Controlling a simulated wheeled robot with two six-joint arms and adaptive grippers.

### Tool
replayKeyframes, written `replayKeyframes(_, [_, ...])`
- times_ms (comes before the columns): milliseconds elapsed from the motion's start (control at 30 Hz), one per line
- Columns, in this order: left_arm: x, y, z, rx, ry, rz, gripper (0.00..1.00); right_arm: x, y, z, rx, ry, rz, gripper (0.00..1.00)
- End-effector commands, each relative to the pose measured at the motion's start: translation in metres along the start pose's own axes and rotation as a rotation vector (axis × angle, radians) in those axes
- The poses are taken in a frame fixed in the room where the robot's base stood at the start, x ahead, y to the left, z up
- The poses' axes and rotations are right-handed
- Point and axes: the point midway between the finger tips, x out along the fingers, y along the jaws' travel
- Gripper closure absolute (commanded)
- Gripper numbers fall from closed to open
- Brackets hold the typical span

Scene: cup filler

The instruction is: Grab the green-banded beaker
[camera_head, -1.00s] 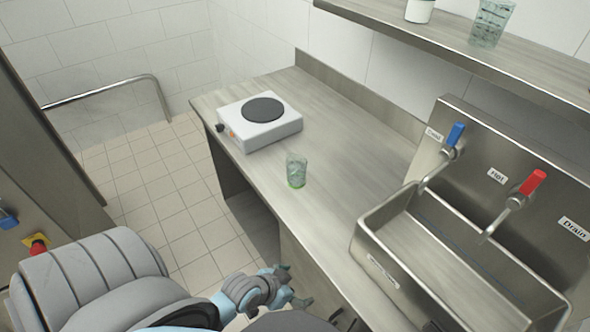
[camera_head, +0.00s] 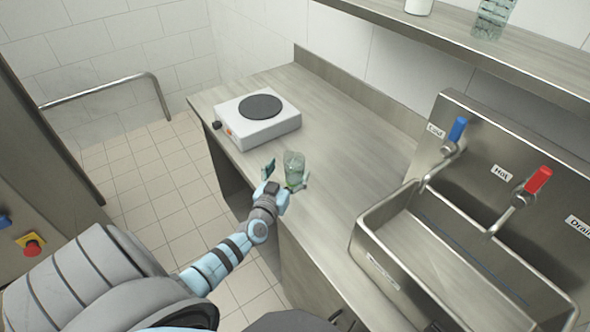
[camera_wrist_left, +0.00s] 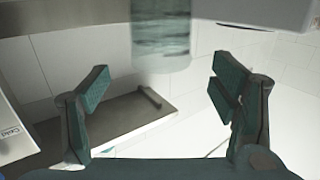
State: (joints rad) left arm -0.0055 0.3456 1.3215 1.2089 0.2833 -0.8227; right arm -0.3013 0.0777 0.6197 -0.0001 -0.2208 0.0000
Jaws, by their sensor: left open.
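The green-banded beaker (camera_head: 294,168) is a clear glass with a green band low on it, upright on the steel counter in the head view. My left gripper (camera_head: 286,178) is open right at the beaker, with one finger on its left and the other at its lower right. In the left wrist view the beaker (camera_wrist_left: 160,36) shows at the top middle, ahead of and between the open fingers (camera_wrist_left: 155,105). I cannot tell whether a finger touches it. My right gripper is not in view.
A white hot plate (camera_head: 257,118) stands on the counter (camera_head: 345,125) behind the beaker. A sink (camera_head: 455,262) with a blue tap (camera_head: 457,129) and a red tap (camera_head: 538,180) is at the right. Another glass (camera_head: 492,18) stands on the shelf above.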

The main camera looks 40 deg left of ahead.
Motion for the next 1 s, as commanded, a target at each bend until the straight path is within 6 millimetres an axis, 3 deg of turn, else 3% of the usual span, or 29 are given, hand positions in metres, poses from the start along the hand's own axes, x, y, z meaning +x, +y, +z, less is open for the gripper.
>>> replayKeyframes(300, [0.053,0.0,0.005,-0.001,0.001,0.001,0.21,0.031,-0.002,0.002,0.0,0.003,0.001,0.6])
replayKeyframes(533, [0.057,0.0,0.001,0.0,0.0,0.002,0.21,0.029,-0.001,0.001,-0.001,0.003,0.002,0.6])
replayKeyframes(900, [0.057,0.0,0.001,-0.001,-0.001,0.002,0.78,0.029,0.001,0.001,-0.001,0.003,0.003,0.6])
replayKeyframes(1000, [0.057,0.0,0.0,-0.001,0.001,0.002,0.81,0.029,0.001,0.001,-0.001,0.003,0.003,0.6])
